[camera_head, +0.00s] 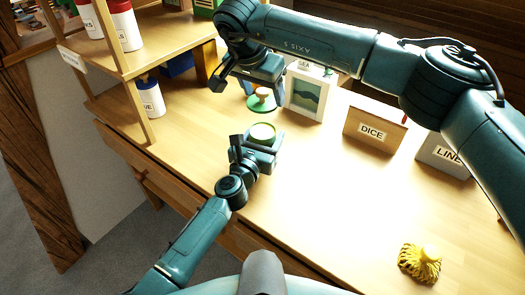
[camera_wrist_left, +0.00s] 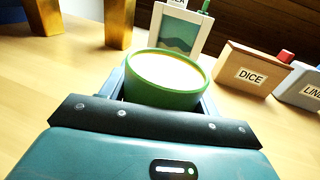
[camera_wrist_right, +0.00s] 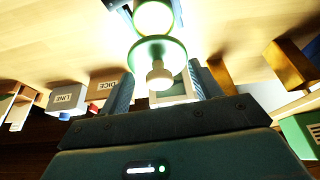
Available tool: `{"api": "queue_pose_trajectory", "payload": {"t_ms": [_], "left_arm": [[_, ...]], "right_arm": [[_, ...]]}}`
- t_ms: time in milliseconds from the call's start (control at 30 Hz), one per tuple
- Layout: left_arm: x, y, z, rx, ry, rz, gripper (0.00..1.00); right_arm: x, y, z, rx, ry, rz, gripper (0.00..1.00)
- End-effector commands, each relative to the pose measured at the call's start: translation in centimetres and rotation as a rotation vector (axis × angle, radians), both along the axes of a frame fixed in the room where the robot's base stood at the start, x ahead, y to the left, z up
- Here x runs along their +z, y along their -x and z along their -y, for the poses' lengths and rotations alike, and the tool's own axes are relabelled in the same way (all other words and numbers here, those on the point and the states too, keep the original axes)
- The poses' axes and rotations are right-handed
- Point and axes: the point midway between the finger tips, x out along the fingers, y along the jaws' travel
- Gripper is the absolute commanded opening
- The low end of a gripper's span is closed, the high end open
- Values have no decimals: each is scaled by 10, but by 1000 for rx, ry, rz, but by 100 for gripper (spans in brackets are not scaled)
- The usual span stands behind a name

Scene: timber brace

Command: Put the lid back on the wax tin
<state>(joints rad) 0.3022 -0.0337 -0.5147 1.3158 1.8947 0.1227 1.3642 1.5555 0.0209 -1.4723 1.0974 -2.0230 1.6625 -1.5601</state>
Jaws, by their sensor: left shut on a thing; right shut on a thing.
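The wax tin (camera_head: 262,133) is a round green tin, open at the top, with pale wax inside. My left gripper (camera_head: 258,143) is shut on it and holds it upright. The tin (camera_wrist_left: 168,80) fills the middle of the left wrist view. The lid (camera_head: 260,103) is a green disc with a pale wooden knob. My right gripper (camera_head: 262,84) is shut on the lid, knob side towards the gripper. In the right wrist view the lid (camera_wrist_right: 173,50) is apart from the tin (camera_wrist_right: 153,17), which shows beyond it. The exact contact at the knob is unclear.
A framed picture (camera_head: 305,92) stands close right of the lid. The DICE box (camera_head: 374,130) and LINE box (camera_head: 443,155) stand further right. A shelf with bottles (camera_head: 150,97) is at left. Yellow cord (camera_head: 420,264) lies at front right. The middle table is clear.

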Motion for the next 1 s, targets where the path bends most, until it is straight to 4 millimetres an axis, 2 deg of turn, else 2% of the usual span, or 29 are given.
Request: {"api": "queue_pose_trajectory", "payload": {"t_ms": [167,500,1000], "left_arm": [[0,0,0,0,0,-1,20],[0,0,0,0,0,-1,20],[0,0,0,0,0,-1,20]], "right_arm": [[-5,0,0,0,1,0,42],[-48,0,0,0,4,1,42],[-50,0,0,1,3,2,42]]}}
